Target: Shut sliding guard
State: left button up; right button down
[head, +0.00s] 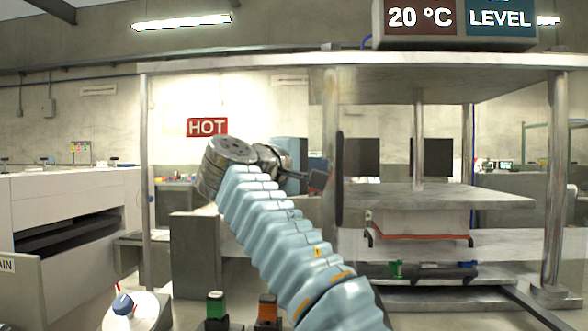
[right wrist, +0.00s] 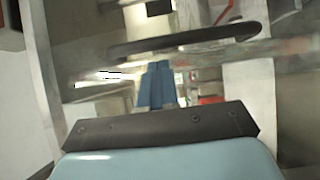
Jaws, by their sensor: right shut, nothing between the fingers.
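The sliding guard's long dark upright handle (head: 339,180) shows just right of my right gripper in the head view. In the right wrist view the handle (right wrist: 185,40) runs across the top, beyond the fingers. The guard's clear panel is hard to make out, so I cannot tell its full extent. My right gripper (head: 319,180) is shut and empty, pointing right, its tip close to the handle's left side. Its blue fingers (right wrist: 157,68) lie together in the right wrist view. I cannot tell whether they touch the handle. My left gripper is out of view.
Metal posts (head: 557,190) frame the machine, with a press plate (head: 450,197) inside on the right. A red HOT sign (head: 207,127) shows at the left. Green (head: 216,306) and orange (head: 267,308) buttons stand at the front. A white machine (head: 75,200) stands far left.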

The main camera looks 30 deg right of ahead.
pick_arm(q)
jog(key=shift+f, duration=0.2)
pick_arm(e)
jog(key=shift+s+d, duration=0.2)
jog(key=shift+d, duration=0.45)
